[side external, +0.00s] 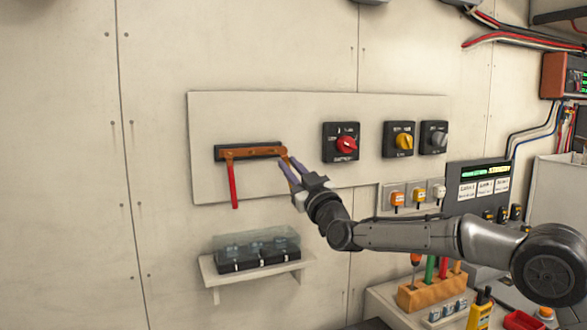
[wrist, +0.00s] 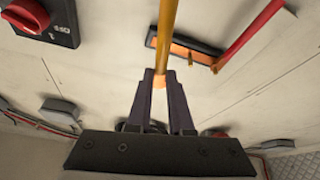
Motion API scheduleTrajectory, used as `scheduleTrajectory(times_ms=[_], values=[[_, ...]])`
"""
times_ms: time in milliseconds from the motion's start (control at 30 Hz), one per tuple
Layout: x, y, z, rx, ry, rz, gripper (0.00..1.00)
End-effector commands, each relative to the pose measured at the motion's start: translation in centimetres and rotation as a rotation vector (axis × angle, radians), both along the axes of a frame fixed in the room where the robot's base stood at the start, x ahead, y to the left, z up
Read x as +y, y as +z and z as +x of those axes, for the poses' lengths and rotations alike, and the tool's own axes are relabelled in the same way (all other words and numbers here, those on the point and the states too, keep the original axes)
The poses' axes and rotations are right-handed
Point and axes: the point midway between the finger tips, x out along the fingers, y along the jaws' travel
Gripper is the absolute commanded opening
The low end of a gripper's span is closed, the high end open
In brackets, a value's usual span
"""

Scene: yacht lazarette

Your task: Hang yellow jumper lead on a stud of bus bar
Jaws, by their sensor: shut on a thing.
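The yellow jumper lead (wrist: 167,35) is between my gripper's fingers (wrist: 155,76) in the wrist view, its orange end at the fingertips and its length running out of the top of the picture. In the side view my gripper (side external: 291,166) is shut on it at the right end of the bus bar (side external: 262,152). The bus bar is an orange strip on a black base; it also shows in the wrist view (wrist: 188,49). A small stud (wrist: 190,60) shows on it there. I cannot tell whether the yellow lead touches a stud.
A red lead (side external: 233,184) hangs from the bar's left end. A red rotary switch (side external: 344,143) is to the right on the same panel (side external: 300,110). A shelf (side external: 258,276) with a clear-covered black box (side external: 250,262) is below. The wall left of the panel is bare.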

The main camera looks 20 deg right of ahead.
Motion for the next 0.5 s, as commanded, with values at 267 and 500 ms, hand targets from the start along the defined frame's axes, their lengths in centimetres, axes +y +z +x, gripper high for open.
scheduleTrajectory(times_ms=[267, 500], values=[[-0.1, -0.2, 1.3, 0.000, -0.001, -0.001, 0.00], [-0.1, -0.3, 2.4, 0.000, -0.002, 0.001, 0.00]])
